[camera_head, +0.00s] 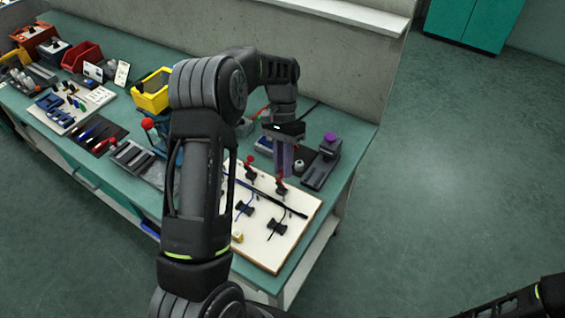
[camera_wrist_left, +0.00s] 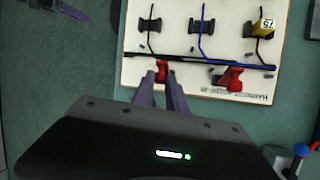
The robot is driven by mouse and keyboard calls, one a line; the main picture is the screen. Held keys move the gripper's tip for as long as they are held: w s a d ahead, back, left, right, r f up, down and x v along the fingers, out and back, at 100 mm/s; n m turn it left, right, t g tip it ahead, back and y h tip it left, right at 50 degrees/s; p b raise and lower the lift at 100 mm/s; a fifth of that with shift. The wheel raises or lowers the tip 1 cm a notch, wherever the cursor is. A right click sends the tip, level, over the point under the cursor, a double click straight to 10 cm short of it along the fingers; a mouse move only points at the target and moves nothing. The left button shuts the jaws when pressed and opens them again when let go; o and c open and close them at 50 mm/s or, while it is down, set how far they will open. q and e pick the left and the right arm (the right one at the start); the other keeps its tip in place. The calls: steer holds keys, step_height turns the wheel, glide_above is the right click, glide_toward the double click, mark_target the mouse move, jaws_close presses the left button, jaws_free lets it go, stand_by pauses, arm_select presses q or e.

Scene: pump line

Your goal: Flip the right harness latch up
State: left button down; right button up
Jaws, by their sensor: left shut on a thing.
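The right harness latch is a small red lever (camera_head: 281,188) on the white harness board (camera_head: 262,253), by the right end of a black cable bundle. In the left wrist view the same latch (camera_wrist_left: 162,69) shows at the fingertips. My left gripper (camera_head: 283,172) reaches down from above, and its purple-grey fingers (camera_wrist_left: 167,84) are shut on this latch. The fingers hide part of it. The other red latch (camera_head: 250,161) stands apart from the fingers; it also shows in the left wrist view (camera_wrist_left: 230,79).
Black cable clips (camera_head: 277,226) and thin wires sit on the board. A grey fixture with a purple knob (camera_head: 329,142) stands close to the right of the gripper. My left arm hides the bench middle. A yellow bin (camera_head: 152,97) and tools lie left. Open floor lies right.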

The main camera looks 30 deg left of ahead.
arm_select(q)
steer(key=c, duration=1.3)
jaws_free()
steer(key=shift+c, duration=0.2)
